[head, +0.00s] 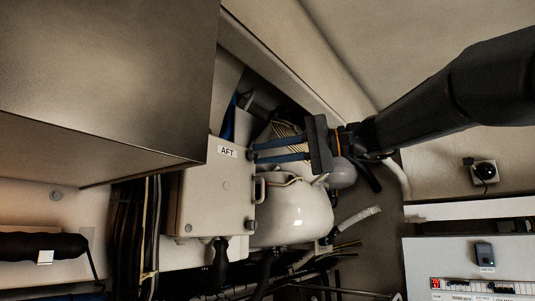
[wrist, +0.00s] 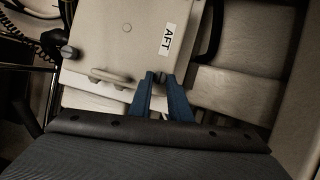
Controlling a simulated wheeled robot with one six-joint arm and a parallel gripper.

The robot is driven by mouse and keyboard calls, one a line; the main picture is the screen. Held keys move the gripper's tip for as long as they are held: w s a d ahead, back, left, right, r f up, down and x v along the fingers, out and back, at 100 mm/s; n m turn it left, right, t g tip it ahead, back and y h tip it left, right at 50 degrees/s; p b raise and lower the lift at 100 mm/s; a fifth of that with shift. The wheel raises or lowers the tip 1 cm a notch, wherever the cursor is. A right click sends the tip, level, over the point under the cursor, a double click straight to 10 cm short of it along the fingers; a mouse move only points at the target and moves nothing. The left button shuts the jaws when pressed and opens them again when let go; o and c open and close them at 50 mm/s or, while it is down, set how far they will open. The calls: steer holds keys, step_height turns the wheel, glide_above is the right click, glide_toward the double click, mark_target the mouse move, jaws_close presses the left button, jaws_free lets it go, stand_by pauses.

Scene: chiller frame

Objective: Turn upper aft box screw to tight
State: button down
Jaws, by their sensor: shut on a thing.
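The aft box (head: 215,200) is a pale box with an "AFT" label near its top edge. It also shows in the wrist view (wrist: 110,45), turned sideways. My gripper (head: 252,153) reaches in from the right, and its two blue fingers end at the box's upper right corner, beside the label. In the wrist view the fingertips (wrist: 160,80) are close together around a small dark part, the upper aft box screw (wrist: 159,75). The gripper is shut on it. The fingers hide most of the screw, so its turn angle cannot be read.
A handle (head: 260,188) sticks out of the box's right side, below my fingers. A rounded white tank (head: 295,215) stands just right of the box. A large metal cabinet (head: 110,80) overhangs at upper left. Cables and pipes run below.

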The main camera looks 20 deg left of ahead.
steer(key=c, duration=1.6)
jaws_free()
steer(key=shift+c, duration=0.2)
steer(key=d+b, duration=0.2)
steer(key=d, duration=0.5)
steer(key=shift+w+d+r+b, duration=0.35)
steer(key=shift+w+d+b, duration=0.05)
steer(key=shift+w, duration=0.05)
